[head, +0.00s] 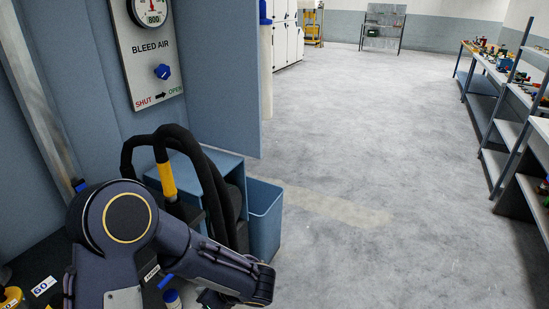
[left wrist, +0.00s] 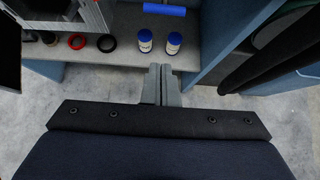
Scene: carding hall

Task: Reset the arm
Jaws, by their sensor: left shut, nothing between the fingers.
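My left arm (head: 135,230) comes in from the lower left, dark blue with a gold ring at its joint, and bends toward the bottom centre. My left gripper (left wrist: 160,84) shows in the left wrist view with its two grey fingers together and nothing between them. The fingertips point at the front of a grey shelf (left wrist: 190,58); whether they touch it I cannot tell. My right gripper is not in view.
Two blue-capped bottles (left wrist: 145,40) (left wrist: 174,43), a red ring (left wrist: 77,41) and a black ring (left wrist: 107,43) are on the shelf. A BLEED AIR panel (head: 150,75), black hoses (head: 215,185) and a blue bin (head: 264,215) are near the arm. The floor (head: 380,150) ahead is clear.

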